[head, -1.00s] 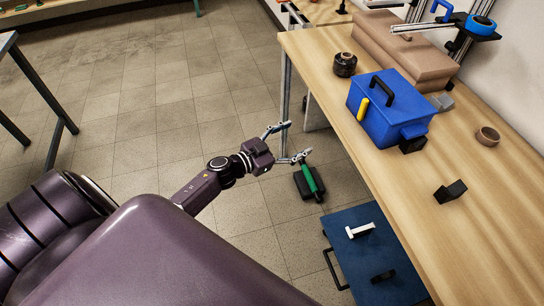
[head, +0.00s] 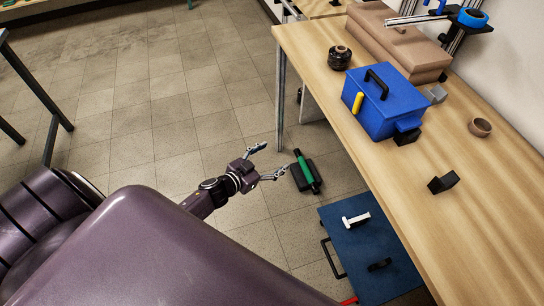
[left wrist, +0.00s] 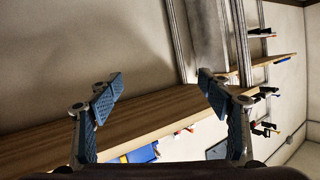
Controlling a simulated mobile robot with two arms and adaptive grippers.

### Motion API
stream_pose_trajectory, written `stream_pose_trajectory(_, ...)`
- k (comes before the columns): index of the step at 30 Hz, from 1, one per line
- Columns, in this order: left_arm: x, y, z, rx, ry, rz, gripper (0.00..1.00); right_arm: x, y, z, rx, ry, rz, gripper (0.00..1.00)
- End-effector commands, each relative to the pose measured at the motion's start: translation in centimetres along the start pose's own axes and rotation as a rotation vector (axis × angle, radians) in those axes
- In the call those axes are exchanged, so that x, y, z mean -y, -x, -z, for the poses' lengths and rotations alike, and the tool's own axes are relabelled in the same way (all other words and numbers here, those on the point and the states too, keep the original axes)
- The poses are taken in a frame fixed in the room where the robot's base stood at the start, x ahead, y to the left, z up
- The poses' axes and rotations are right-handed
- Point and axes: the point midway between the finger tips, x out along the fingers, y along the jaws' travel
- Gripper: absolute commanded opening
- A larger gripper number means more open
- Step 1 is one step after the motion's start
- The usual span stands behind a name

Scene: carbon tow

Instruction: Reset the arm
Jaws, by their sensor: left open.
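My left gripper (head: 265,162) is open and empty in the head view. It hangs over the floor left of the workbench, at the end of my purple arm. Its two blue-padded fingers also show spread apart in the left wrist view (left wrist: 160,95), with nothing between them. A green cylinder with black ends (head: 304,170) shows just right of the fingers, by a black block (head: 316,175); I cannot tell their heights. My right gripper is in neither view.
The wooden workbench (head: 440,240) holds a blue toolbox (head: 385,110), a brown case (head: 400,45), a black spool (head: 339,58), a tape roll (head: 480,127) and a black block (head: 443,183). Open tiled floor (head: 150,110) lies to the left.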

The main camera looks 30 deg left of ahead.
Motion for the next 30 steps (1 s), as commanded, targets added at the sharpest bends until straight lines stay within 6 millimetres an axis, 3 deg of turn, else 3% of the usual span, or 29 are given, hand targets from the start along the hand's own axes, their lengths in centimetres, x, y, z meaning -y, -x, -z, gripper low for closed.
stream_pose_trajectory(20, -0.1, 0.1, -0.3, 0.006, 0.003, 0.001, 0.72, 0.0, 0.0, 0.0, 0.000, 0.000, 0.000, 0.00)
stream_pose_trajectory(23, -0.6, 0.6, -2.8, 0.050, 0.015, 0.015, 0.72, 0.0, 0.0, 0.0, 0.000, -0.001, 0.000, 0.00)
stream_pose_trajectory(25, -1.4, 1.4, -6.1, 0.114, 0.030, 0.034, 0.72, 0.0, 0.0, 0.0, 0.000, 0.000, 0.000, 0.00)
stream_pose_trajectory(30, -4.8, 5.7, -17.2, 0.351, 0.066, 0.075, 0.72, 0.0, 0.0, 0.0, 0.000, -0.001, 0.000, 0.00)
